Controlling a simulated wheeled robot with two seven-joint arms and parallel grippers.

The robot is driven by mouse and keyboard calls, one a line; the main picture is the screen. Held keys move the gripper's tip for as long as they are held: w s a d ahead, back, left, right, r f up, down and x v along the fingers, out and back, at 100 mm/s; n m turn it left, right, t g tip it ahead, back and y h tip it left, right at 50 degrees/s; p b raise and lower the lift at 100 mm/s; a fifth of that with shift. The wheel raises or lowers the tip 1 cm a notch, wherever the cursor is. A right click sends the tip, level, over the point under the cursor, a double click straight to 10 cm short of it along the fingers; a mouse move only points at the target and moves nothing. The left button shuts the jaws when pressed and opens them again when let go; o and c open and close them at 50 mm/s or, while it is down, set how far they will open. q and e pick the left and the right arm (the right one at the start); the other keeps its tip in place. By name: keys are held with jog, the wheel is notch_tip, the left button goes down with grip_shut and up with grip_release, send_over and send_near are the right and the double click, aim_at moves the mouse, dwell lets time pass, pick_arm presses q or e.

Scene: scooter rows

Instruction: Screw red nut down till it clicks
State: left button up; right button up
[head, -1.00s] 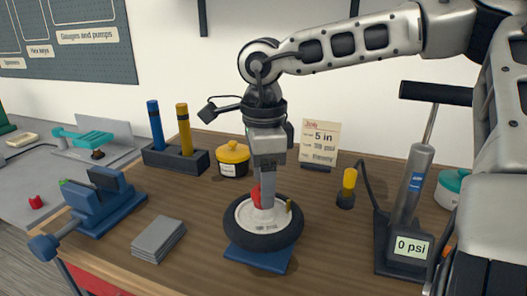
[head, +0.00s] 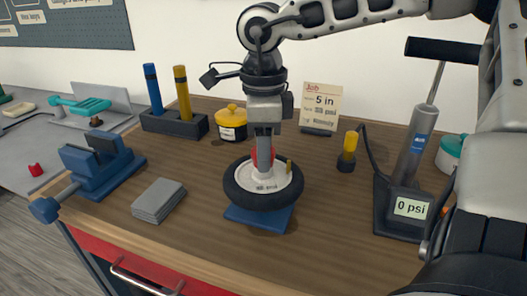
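The red nut (head: 255,158) is at the hub of the small scooter wheel (head: 240,200). Only a red edge of it shows, mostly hidden behind the fingers of my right gripper (head: 264,164). The wheel has a black tyre and pale rim and lies flat on a blue stand (head: 262,220). My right gripper points straight down over the hub with its fingers at the nut. From this angle I cannot tell whether the fingers touch or grip it. A brass valve stem (head: 289,167) stands on the rim to the right. My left gripper is not in view.
A job card (head: 320,108), yellow pot (head: 231,123) and tool holder (head: 174,124) stand behind. A blue vise (head: 95,168) and grey pads (head: 159,200) are left. The front bench is clear.

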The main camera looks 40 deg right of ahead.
jog(key=o, duration=0.3)
notch_tip(320, 180, up, 16)
jog(key=p, duration=0.1)
dwell(0.4)
jog(key=shift+r, duration=0.1)
